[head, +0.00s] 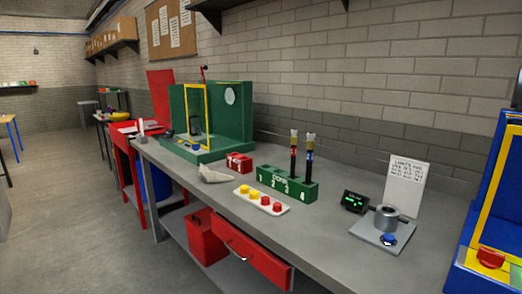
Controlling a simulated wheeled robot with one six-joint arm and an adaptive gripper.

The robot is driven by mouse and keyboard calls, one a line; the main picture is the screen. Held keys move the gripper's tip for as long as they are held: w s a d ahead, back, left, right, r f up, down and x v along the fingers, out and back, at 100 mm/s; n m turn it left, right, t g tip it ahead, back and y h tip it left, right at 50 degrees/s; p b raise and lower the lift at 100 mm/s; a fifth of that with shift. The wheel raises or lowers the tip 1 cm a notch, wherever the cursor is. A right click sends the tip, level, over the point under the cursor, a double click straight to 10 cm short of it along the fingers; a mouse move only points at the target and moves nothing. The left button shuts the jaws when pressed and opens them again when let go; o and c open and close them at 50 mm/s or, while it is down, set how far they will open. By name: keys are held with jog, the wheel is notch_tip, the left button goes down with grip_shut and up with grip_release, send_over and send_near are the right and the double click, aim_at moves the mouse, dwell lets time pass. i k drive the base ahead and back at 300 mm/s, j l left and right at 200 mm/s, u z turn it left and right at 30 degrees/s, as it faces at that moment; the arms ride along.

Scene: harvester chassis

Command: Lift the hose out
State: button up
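Two upright black hose-like pieces with brass-coloured ends stand in a green numbered rack (272,182) on the bench. The left piece (293,158) has a red band and the right piece (308,160) has a blue band. Their lower ends are hidden inside the rack. I cannot tell which of them the task means. No gripper of mine can be made out in the head view. A dark shape at the right edge is too cut off to identify.
The grey bench (335,225) also carries a white tray (262,201) with yellow and red knobs, a red block (239,162), and a metal cup fixture (386,219) beside a display (355,201). A green stand (236,125) is at left, a blue-yellow frame (487,230) at right. A red drawer (252,262) juts out below.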

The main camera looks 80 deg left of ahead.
aim_at(294, 139)
jog(key=k+j+u, duration=0.15)
jog(key=j+u, duration=0.15)
jog(key=j, duration=0.15)
jog(key=j+u, duration=0.25)
jog(key=j, duration=0.2)
jog(key=k+j+u, duration=0.1)
jog(key=j+u, duration=0.2)
jog(key=j, duration=0.2)
jog(key=u, duration=1.15)
jog(key=i+j+z, duration=0.2)
jog(key=j+z, duration=0.3)
jog(key=j, duration=0.7)
jog(key=j+z, duration=0.5)
jog(key=j, duration=0.65)
